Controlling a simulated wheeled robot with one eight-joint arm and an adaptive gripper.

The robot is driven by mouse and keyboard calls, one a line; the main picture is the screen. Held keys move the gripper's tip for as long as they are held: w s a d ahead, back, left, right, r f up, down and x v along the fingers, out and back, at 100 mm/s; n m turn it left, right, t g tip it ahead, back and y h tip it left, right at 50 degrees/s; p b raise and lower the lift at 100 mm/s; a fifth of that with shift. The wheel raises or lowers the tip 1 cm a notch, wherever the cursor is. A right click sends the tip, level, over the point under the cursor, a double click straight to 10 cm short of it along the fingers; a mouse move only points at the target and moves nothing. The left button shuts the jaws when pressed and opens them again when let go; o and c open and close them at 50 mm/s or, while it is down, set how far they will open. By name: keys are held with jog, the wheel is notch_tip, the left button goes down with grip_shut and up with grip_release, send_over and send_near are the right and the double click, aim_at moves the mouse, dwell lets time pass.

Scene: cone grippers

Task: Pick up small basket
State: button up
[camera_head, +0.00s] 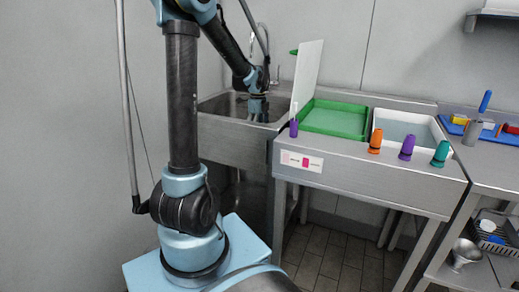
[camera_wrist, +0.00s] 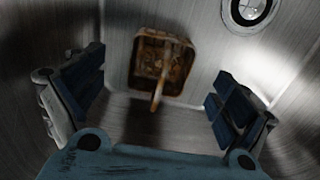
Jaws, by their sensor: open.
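A small brown basket (camera_wrist: 138,58) with a handle lies on the metal floor of the sink in the wrist view. Its handle reaches toward the lower part of that view. My gripper (camera_wrist: 157,94) is open, with one blue-padded finger on the left of the basket and one on the right. Both fingers are apart from the basket. In the head view my gripper (camera_head: 258,108) hangs down inside the sink (camera_head: 228,120). The basket is hidden there by the sink wall.
The round drain (camera_wrist: 248,10) is at the upper right of the wrist view. The sink walls stand close around my gripper. Right of the sink, the counter carries a white upright board (camera_head: 307,75), a green tray (camera_head: 335,120) and several coloured cone-shaped pieces. A tap stands behind the sink.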

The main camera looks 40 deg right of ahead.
jog(key=shift+s+d+f, duration=0.1)
jog(key=shift+d+f, duration=0.05)
jog(key=shift+f, duration=1.7)
jog(key=shift+d+f, duration=0.1)
jog(key=shift+f, duration=1.7)
jog(key=c, duration=1.2)
